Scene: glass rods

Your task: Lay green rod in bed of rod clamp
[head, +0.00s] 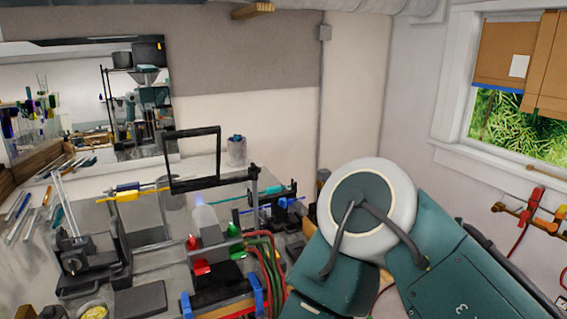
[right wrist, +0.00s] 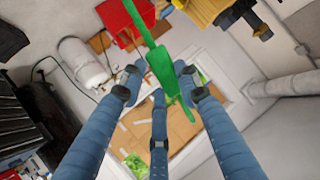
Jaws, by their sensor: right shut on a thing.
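In the right wrist view my right gripper (right wrist: 160,84) is shut on the green rod (right wrist: 138,20). The rod runs from the top edge down between the fingertips, with a wider green section at the fingers. In the head view my teal right arm fills the lower right, and neither its gripper nor the held rod can be made out. I cannot tell which is the rod clamp. My left gripper is not in view.
A black frame (head: 192,130) stands on the bench at the back. Red and green hoses (head: 268,262) run beside the arm. Loose rods (head: 22,208) lie at the bench's left. A window (head: 515,125) and red valves (head: 535,194) are on the right wall.

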